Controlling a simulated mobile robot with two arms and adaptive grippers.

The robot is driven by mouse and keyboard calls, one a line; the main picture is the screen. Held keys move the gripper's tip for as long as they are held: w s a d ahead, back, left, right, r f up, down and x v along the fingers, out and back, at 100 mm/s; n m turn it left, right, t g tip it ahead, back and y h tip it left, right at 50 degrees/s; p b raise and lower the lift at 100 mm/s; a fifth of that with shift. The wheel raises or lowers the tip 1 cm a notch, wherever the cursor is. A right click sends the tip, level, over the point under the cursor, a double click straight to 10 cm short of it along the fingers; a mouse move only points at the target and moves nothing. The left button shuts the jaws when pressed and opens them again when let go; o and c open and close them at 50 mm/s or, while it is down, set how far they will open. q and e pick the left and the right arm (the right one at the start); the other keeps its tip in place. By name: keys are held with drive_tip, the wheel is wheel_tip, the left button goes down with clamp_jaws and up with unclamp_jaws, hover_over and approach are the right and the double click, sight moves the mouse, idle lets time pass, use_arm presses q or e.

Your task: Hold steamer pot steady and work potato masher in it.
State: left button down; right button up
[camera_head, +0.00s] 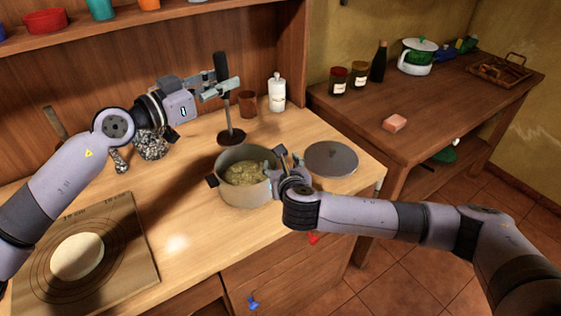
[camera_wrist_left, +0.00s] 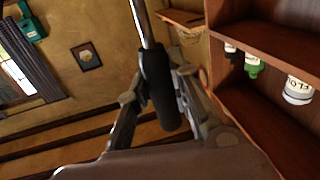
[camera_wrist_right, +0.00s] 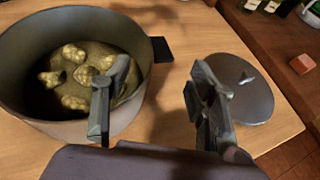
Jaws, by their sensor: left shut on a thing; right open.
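The steamer pot (camera_head: 243,197), grey with black side handles, stands on the wooden counter with yellowish potato chunks (camera_head: 245,173) inside. My left gripper (camera_head: 217,88) is shut on the black handle of the potato masher (camera_head: 227,108); the handle also shows between the fingers in the left wrist view (camera_wrist_left: 158,90). The masher is upright, its dark head just beyond the pot's far rim, outside the pot. My right gripper (camera_head: 278,163) is open at the pot's right side. In the right wrist view (camera_wrist_right: 155,100) one finger overlaps the pot's near wall; contact cannot be told.
A round grey lid (camera_head: 331,159) lies right of the pot. A brown cup (camera_head: 247,104) and white bottle (camera_head: 277,93) stand behind. A board with dough (camera_head: 77,257) is at front left. A dark speckled object (camera_head: 152,145) lies near the left arm. Counter left of the pot is clear.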

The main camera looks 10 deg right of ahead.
drive_tip(key=shift+x, duration=1.65)
drive_tip(key=shift+c, duration=0.5)
clamp_jaws()
